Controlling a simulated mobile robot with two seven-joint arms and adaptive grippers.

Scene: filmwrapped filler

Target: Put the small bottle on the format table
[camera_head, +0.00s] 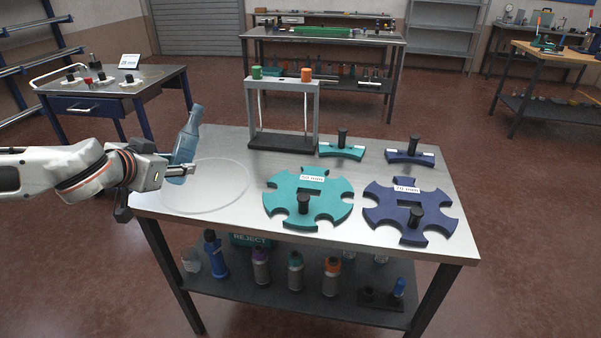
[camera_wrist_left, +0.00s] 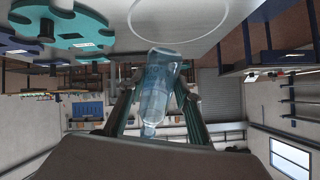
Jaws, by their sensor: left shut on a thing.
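The small bottle (camera_head: 187,140) is clear blue, and in the head view it is tilted a little, neck up to the right. My left gripper (camera_head: 178,171) comes in from the left and is shut on the lower part of the bottle. The bottle is at the left end of the format table (camera_head: 240,222), over the edge of a clear round disc outline. I cannot tell whether its base touches the table. In the left wrist view the bottle (camera_wrist_left: 158,88) sits between the two fingers (camera_wrist_left: 155,100). My right gripper is not in view.
A teal star wheel (camera_head: 335,207) and a dark blue star wheel (camera_head: 390,198) lie on the table's right half. A metal frame (camera_head: 283,85) with green and orange knobs stands at the back. Several bottles stand on the lower shelf (camera_head: 340,295). The round outline (camera_head: 215,190) is bare.

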